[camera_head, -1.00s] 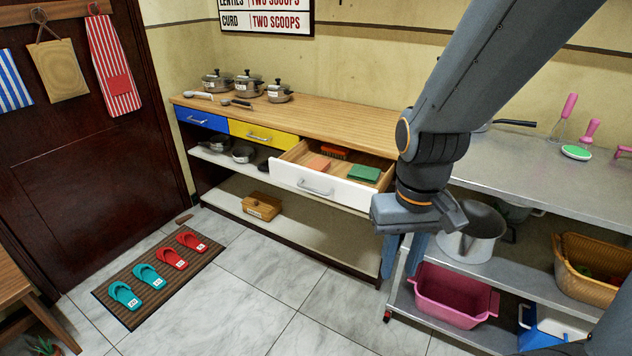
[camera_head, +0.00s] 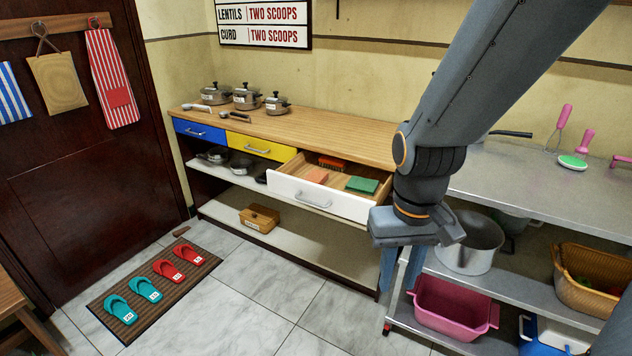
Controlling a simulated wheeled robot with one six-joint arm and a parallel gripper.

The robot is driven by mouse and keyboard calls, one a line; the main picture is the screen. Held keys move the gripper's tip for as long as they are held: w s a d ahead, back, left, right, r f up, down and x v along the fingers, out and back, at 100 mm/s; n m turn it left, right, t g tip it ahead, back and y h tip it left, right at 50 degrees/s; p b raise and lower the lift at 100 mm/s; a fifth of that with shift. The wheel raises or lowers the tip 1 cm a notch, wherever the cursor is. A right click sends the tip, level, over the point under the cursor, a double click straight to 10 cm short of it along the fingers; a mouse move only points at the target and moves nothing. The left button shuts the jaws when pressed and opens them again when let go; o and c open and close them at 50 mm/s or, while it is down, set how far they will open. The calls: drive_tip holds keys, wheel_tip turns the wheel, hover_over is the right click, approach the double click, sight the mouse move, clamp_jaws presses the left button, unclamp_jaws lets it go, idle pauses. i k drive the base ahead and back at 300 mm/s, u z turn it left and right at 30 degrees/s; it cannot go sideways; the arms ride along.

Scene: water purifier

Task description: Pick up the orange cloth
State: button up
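The orange cloth (camera_head: 316,176) looks like a small flat salmon-orange piece lying in the left part of the open white-fronted drawer (camera_head: 312,197). A green pad (camera_head: 362,184) lies to its right and a red-orange brush (camera_head: 332,163) behind it. My gripper (camera_head: 401,270) hangs pointing down, to the right of the drawer in the picture and apart from the cloth. Its two blue fingers show a gap between them, with nothing seen held. The arm hides part of the counter beyond the drawer's right end.
A wooden counter (camera_head: 330,136) with several pots stands above the drawer. A metal shelf unit (camera_head: 540,186) on the right holds a large pot (camera_head: 470,245) and a pink tub (camera_head: 450,305) close to my gripper. Tiled floor in front of the drawer is clear; a slipper mat (camera_head: 130,333) lies left.

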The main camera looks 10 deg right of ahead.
sight(316, 176)
drive_tip(key=u, duration=0.6)
drive_tip(key=i, duration=0.6)
drive_tip(key=u, duration=0.45)
